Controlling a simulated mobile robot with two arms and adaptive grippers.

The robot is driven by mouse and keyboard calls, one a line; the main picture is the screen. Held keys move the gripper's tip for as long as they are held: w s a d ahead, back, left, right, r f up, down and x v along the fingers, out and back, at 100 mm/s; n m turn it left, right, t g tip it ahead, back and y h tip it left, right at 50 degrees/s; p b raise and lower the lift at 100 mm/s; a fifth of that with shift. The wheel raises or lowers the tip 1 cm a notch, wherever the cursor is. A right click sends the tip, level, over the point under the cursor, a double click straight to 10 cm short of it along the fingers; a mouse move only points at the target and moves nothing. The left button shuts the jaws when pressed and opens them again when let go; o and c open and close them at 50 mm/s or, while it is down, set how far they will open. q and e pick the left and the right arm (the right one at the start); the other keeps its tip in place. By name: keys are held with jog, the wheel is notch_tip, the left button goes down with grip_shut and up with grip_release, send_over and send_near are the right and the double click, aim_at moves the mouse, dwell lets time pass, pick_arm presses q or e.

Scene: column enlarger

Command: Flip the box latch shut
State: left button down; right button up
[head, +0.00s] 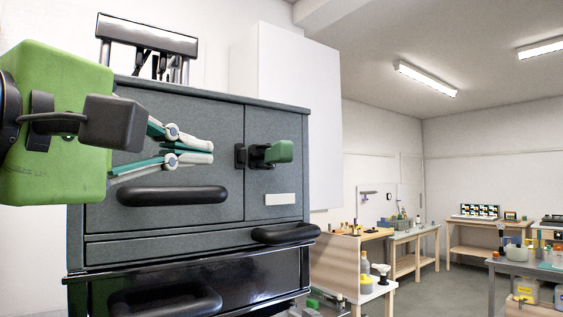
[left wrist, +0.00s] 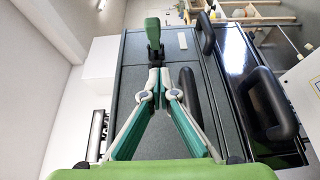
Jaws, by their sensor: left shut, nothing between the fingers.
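The box latch (head: 278,152) is a green-handled lever on a black mount, on the right part of the grey box front (head: 228,190). Its green end sticks out toward the right in the head view. In the left wrist view the latch (left wrist: 152,32) stands just beyond my fingertips. My left gripper (head: 208,152) is shut and empty, pointing right at the latch's mount with a small gap in the head view. It also shows in the left wrist view (left wrist: 159,72). My right gripper is in neither view.
Black bar handles (head: 172,196) stick out from the box front, one below my left gripper. A pale label (head: 280,199) sits under the latch. A glossy black drawer (head: 245,282) is below. Workbenches (head: 410,236) with tools stand at the far right.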

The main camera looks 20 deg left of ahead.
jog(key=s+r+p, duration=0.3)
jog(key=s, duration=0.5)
pick_arm(q)
jog(key=p, duration=0.2)
send_near(272, 155)
jog(key=w+a, duration=0.1)
jog(key=w, duration=0.3)
jog(key=shift+w+d+p, duration=0.5)
jog(key=shift+w+d, duration=0.1)
jog(key=shift+w, duration=0.05)
jog(key=shift+d, duration=0.45)
jog(key=shift+w, duration=0.15)
jog(key=shift+f, duration=0.1)
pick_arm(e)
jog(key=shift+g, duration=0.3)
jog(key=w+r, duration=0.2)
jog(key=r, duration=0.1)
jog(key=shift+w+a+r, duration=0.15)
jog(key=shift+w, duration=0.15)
